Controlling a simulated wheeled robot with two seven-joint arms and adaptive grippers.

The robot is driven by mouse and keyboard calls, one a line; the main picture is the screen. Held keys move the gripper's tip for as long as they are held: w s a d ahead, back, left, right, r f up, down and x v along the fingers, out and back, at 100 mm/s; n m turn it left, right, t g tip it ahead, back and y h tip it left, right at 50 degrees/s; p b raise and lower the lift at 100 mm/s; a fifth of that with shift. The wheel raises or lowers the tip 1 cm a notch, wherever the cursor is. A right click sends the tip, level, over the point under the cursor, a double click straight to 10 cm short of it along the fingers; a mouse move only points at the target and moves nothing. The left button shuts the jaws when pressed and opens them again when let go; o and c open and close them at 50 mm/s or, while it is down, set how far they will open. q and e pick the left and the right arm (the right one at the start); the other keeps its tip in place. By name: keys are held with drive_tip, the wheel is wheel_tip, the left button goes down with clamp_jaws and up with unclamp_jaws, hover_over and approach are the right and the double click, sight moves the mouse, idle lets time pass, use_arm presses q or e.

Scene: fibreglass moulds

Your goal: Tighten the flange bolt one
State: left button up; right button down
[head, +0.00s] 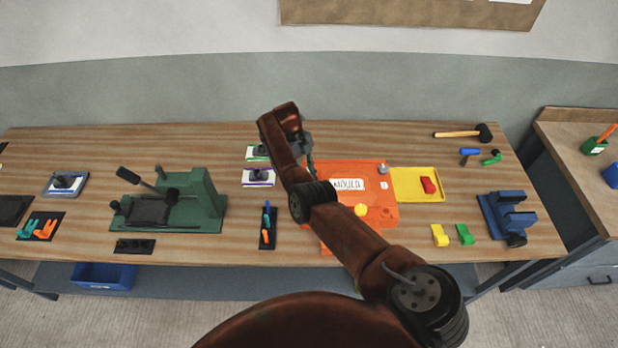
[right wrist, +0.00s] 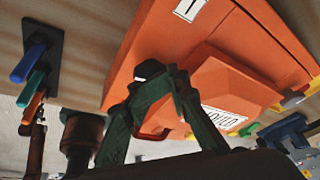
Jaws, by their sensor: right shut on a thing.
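The orange mould (head: 372,176) lies on the wooden bench, with a white MOULD label. In the right wrist view the mould (right wrist: 225,90) fills the middle, and a label with a 1 (right wrist: 189,9) shows on its flange. My right gripper (head: 308,150) is at the mould's left edge, mostly hidden by my arm. In the right wrist view its green fingers (right wrist: 152,80) are shut on a small dark piece with a pale top, which looks like flange bolt one (right wrist: 148,70). Its lower part is hidden. My left gripper is not in view.
A yellow tray (head: 418,198) with a red piece adjoins the mould. A dark rack with coloured tools (head: 267,228) stands left of it. A green press (head: 200,195) is further left, a blue vise (head: 510,213) at right. A mallet (head: 465,133) lies at the back.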

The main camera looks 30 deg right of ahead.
drive_tip(key=shift+s+a+f, duration=0.3)
drive_tip(key=shift+a+f, duration=0.15)
drive_tip(key=shift+a, duration=0.2)
drive_tip(key=c, duration=2.3)
unclamp_jaws()
drive_tip(key=shift+o, duration=1.4)
drive_tip(key=shift+a+r, duration=0.15)
drive_tip(key=shift+r, duration=0.05)
drive_tip(key=o, duration=0.3)
drive_tip(key=shift+o, duration=0.3)
drive_tip(key=shift+r, duration=0.15)
drive_tip(key=shift+d, duration=0.2)
drive_tip(key=shift+w+r, duration=0.3)
drive_tip(key=shift+r, duration=0.15)
drive_tip(key=v, duration=0.6)
drive_tip(key=shift+r, duration=0.2)
drive_tip(key=shift+w, duration=0.1)
